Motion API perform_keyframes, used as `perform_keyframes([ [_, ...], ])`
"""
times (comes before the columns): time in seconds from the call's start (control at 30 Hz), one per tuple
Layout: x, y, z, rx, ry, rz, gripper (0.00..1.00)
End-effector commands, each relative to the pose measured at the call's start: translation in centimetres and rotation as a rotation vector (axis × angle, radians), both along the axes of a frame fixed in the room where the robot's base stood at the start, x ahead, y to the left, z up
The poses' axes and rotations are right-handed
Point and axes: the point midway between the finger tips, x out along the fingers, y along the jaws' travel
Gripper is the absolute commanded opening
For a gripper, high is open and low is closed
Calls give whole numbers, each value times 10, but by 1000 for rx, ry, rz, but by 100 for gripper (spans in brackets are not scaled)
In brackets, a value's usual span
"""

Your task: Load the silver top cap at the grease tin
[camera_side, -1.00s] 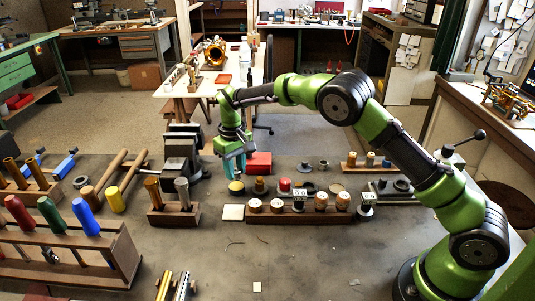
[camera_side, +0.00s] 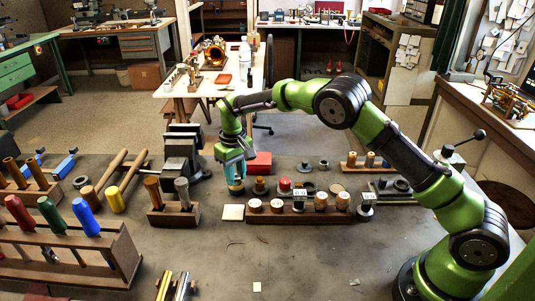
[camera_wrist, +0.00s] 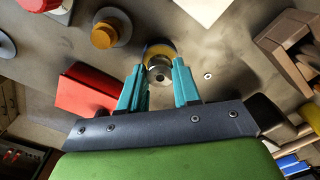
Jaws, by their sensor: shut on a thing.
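My gripper (camera_side: 236,182) points down, its teal fingers right over the grease tin (camera_side: 237,191), a low round tin with a yellow rim. In the wrist view my gripper (camera_wrist: 160,72) is shut on the silver top cap (camera_wrist: 160,76), a small round metal piece between the fingertips. The tin (camera_wrist: 157,48) lies right behind the cap there, partly covered by it. The cap is hidden by the fingers in the side view. I cannot tell whether the cap touches the grease.
A red box (camera_side: 259,162) stands close behind the tin. A white square (camera_side: 233,212) lies in front of it. A wooden rack (camera_side: 290,216) with several round pieces is to the right. A vise (camera_side: 182,155) and a small wooden stand (camera_side: 173,217) are to the left.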

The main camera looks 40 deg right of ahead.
Motion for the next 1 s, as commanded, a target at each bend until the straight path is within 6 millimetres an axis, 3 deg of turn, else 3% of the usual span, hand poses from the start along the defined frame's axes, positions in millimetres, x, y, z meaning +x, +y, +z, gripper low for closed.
perform_keyframes([
  [1.0, 0, 0, -10, 0, 0, -1, 0],
])
